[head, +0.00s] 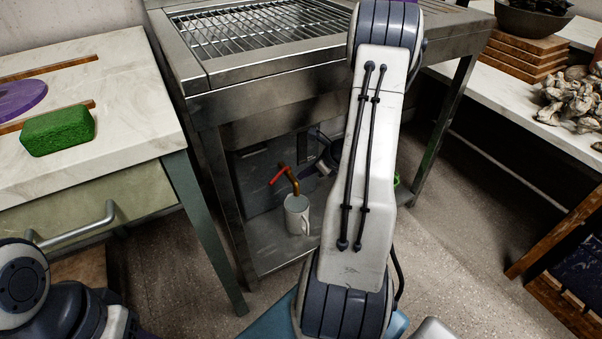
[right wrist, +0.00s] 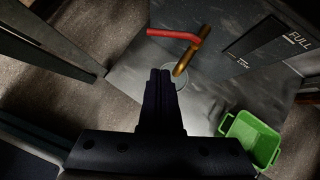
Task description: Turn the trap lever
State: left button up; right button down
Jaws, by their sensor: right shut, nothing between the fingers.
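The trap lever (head: 279,175) is a red handle on a brass spout (head: 294,182) under the steel grill unit. In the right wrist view the red lever (right wrist: 174,35) lies roughly crosswise above the brass spout (right wrist: 188,54). A white mug (head: 297,216) stands upright below the spout, and part of its rim shows behind my fingers in the right wrist view. My right gripper (right wrist: 160,76) is shut and empty, with its fingertips in front of the mug area, short of the lever in the picture. My right arm hides part of the unit. My left gripper is out of view.
The steel unit's leg (right wrist: 55,42) stands left of the lever. A green tub (right wrist: 252,137) sits on the lower shelf (head: 275,247) to the right. A counter with a green sponge (head: 57,131) is at left. Oysters (head: 571,102) lie on the right counter.

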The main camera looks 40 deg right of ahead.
pick_arm(q)
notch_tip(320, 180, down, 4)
jog(key=b, duration=0.3)
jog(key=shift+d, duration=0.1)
pick_arm(e)
jog(key=w+a+f, duration=0.2)
jog(key=w+f, duration=0.4)
jog(key=w, duration=0.1)
jog(key=shift+w, duration=0.4)
